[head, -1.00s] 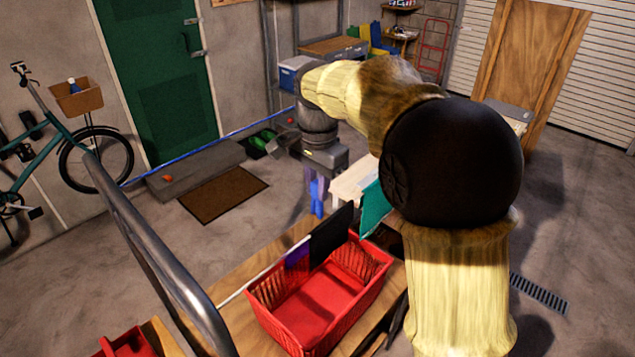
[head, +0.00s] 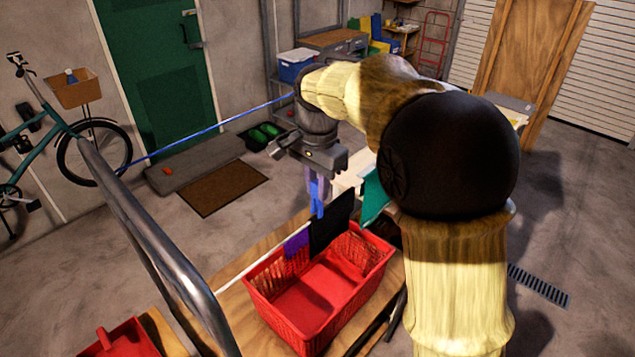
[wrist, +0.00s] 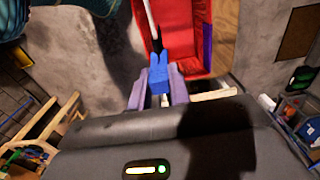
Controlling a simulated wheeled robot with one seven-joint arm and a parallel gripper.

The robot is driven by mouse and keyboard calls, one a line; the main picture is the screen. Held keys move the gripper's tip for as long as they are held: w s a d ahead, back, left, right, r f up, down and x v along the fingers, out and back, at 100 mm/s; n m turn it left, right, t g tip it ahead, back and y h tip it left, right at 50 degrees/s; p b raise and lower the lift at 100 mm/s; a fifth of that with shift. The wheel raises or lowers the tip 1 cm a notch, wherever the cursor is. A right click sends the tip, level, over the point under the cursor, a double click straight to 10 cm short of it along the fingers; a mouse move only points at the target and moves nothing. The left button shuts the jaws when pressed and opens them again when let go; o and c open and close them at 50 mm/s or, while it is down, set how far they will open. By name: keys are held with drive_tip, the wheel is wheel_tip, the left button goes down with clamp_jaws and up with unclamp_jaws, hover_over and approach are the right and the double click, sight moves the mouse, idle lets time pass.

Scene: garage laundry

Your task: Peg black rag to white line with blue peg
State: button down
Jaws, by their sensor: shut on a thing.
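My gripper (head: 318,185) is shut on the blue peg (head: 317,202), which points down. The peg also shows between the fingers in the wrist view (wrist: 158,74). The black rag (head: 330,230) hangs over the white line (head: 240,267) above the red basket. In the head view the peg's lower end is at the rag's upper edge, near its left part. I cannot tell whether it touches the rag or line. A purple cloth (head: 297,243) hangs just left of the rag, and a teal cloth (head: 374,197) is to the right.
The red basket (head: 300,322) stands on a wooden bench (head: 240,300) below the line. A grey metal rail (head: 150,250) crosses the left foreground. Another red container (head: 125,340) is at lower left. A blue line (head: 220,125) runs behind. Open concrete floor lies around.

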drive_tip(key=shift+f+b, duration=1.1)
drive_tip(key=shift+f, duration=1.05)
drive_tip(key=c, duration=1.2)
unclamp_jaws()
drive_tip(key=shift+c, duration=0.2)
drive_tip(key=shift+r, duration=0.15)
wheel_tip(320, 180, up, 17)
drive_tip(key=shift+b, duration=0.3)
drive_tip(key=shift+d, duration=0.1)
